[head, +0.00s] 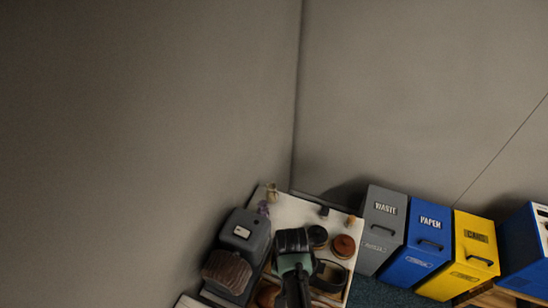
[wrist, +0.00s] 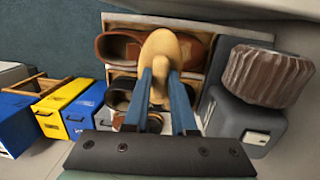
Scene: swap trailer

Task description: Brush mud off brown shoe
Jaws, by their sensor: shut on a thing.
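My gripper (wrist: 167,85) has two blue fingers shut on a tan, rounded, wooden-looking brush (wrist: 172,48) in the wrist view. Its bristles are not visible. A brown shoe (wrist: 118,47) lies in a shallow wooden-edged tray, behind and partly hidden by the brush. Brown leather also shows right of the brush (wrist: 197,48); I cannot tell whether it is the same shoe. Whether the brush touches the shoe is unclear, and no mud can be made out. In the head view my arm hides the fingers, and brown leather (head: 268,296) shows left of it.
A black shoe (wrist: 118,92) lies beside the brown one, partly behind the fingers. A grey box (head: 245,235) with a brown ribbed object (head: 227,271) stands left of my arm. Round tins (head: 343,246) sit on the white tabletop (head: 293,212). Grey (head: 380,230), blue (head: 424,245) and yellow (head: 468,255) bins stand right.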

